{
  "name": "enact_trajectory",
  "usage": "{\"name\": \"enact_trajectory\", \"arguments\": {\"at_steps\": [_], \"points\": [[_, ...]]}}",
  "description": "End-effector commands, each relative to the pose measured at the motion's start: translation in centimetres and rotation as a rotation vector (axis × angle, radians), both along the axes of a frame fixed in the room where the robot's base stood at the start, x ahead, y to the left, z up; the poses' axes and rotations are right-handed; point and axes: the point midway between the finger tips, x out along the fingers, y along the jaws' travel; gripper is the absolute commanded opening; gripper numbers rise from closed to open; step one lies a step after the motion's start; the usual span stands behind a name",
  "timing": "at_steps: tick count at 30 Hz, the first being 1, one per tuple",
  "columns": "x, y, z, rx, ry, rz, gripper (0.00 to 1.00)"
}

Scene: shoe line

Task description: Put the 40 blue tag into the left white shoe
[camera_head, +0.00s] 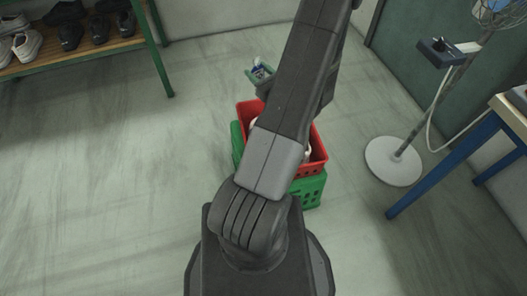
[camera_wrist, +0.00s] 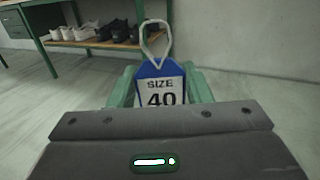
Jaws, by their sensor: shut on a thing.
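The blue tag (camera_wrist: 147,71) reads "SIZE 40" on a white face and has a pale cord loop on top. My gripper (camera_wrist: 160,82) is shut on it, with one green finger on each side. In the head view the gripper (camera_head: 260,73) shows small beyond the red crate, with the tag between its fingers. White shoes (camera_head: 27,46) stand at the left of the shelf in the head view, and the row also shows in the wrist view (camera_wrist: 85,32). Pale things in the red crate are mostly hidden by my arm, so I cannot tell what they are.
The red crate (camera_head: 318,152) rests on a green crate (camera_head: 311,191). Dark shoes (camera_head: 98,28) share the green-framed shelf (camera_head: 90,52). A stand with a round white base (camera_head: 393,163) and a blue-legged table (camera_head: 440,173) are at right. Floor at left is clear.

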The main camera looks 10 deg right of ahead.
Motion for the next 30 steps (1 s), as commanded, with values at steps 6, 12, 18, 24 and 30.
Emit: {"name": "enact_trajectory", "arguments": {"at_steps": [6,12,18,24,30], "points": [[-1.8,-1.5,-6.0,0.003,0.004,0.057,0.23],[-3.7,-2.6,-10.6,0.010,0.009,0.113,0.23],[-5.7,-3.7,-14.5,0.018,0.015,0.165,0.23],[-6.9,-4.4,-16.8,0.025,0.021,0.200,0.23],[-7.4,-4.6,-17.5,0.027,0.023,0.213,0.23]]}}
